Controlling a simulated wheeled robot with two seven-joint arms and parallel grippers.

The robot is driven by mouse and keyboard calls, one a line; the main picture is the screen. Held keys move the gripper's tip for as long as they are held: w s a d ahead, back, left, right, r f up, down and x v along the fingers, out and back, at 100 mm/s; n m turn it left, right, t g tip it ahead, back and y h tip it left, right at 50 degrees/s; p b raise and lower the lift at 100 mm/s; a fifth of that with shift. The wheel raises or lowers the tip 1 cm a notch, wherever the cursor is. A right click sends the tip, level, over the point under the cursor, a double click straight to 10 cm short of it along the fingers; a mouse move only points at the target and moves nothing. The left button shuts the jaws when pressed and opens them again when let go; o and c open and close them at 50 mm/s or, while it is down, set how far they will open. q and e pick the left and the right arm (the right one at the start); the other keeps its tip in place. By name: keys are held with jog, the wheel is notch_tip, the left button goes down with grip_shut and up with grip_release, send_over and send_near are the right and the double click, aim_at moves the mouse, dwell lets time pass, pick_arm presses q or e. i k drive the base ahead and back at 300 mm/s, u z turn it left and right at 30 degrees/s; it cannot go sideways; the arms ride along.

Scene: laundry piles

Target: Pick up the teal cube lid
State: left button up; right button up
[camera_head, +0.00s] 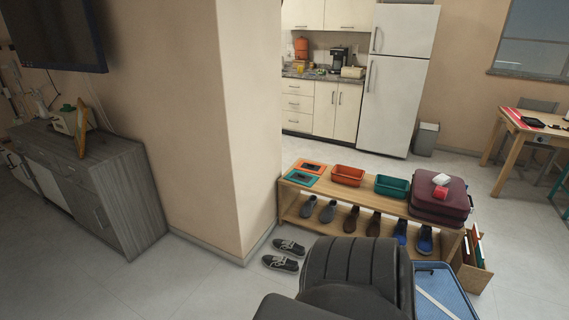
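A flat teal piece with a dark centre (290,177) lies on the left end of the low wooden bench (330,194); it may be the lid, but it is too small to tell. A similar flat orange piece (300,164) lies right behind it. To the right, an open orange bin (347,176) and an open teal bin (391,187) stand on the same top. Neither of my grippers is in view.
A maroon suitcase (440,202) with small red and white items fills the bench's right end. Several shoes stand on the lower shelf. A dark padded seat (350,262) and a blue open case (443,290) stand in front. A wall corner (238,150) borders the left.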

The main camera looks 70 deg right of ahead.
aim_at(307, 180)
jog(key=z, duration=0.1)
jog(key=i, duration=0.2)
jog(key=z, duration=1.75)
jog(key=i, duration=2.6)
jog(key=z, duration=1.6)
jog(key=i, duration=0.55)
jog(key=z, duration=0.2)
